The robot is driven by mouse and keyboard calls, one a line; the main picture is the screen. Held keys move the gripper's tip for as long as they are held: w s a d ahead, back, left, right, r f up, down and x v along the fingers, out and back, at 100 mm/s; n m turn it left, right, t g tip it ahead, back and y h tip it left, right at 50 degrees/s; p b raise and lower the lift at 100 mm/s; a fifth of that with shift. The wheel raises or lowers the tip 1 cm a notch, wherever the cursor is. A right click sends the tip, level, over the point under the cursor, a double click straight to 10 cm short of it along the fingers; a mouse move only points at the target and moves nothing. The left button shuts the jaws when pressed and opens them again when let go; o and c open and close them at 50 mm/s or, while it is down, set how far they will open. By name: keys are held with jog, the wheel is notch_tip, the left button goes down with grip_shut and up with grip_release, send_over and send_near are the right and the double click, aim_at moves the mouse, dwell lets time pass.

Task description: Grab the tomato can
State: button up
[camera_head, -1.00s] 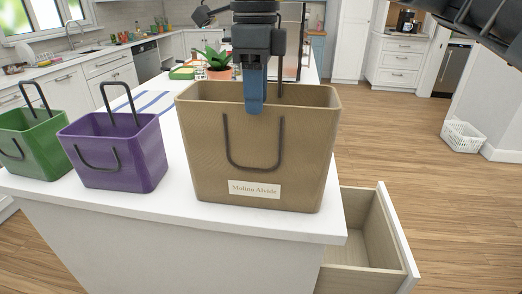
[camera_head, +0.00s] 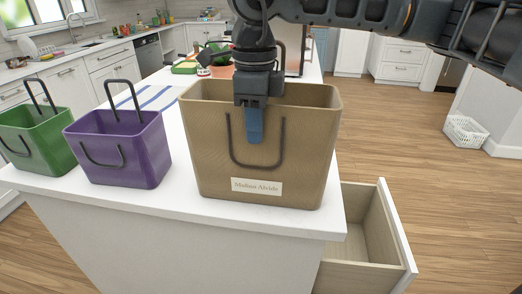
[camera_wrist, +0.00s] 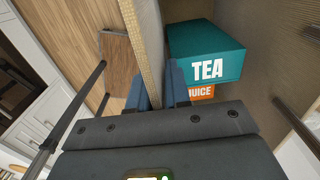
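I see no tomato can in either view. The large tan bag (camera_head: 212,150) stands upright on the white counter, with a name label on its front. My gripper (camera_head: 255,138) points down at its front wall, one blue finger outside the bag. In the wrist view, the bag's wall (camera_wrist: 150,45) runs between the two fingers of my gripper (camera_wrist: 158,92). I cannot tell whether they press on it. Inside the bag are a teal TEA box (camera_wrist: 205,50) and an orange JUICE box (camera_wrist: 203,93). The rest of the inside is hidden.
A purple bag (camera_head: 118,150) and a green bag (camera_head: 35,145) stand to the left on the counter (camera_head: 190,215). An open drawer (camera_head: 362,245) juts out below right. A potted plant stands behind the tan bag, partly covered by my arm.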

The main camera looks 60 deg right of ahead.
grip_shut()
dwell(1.0)
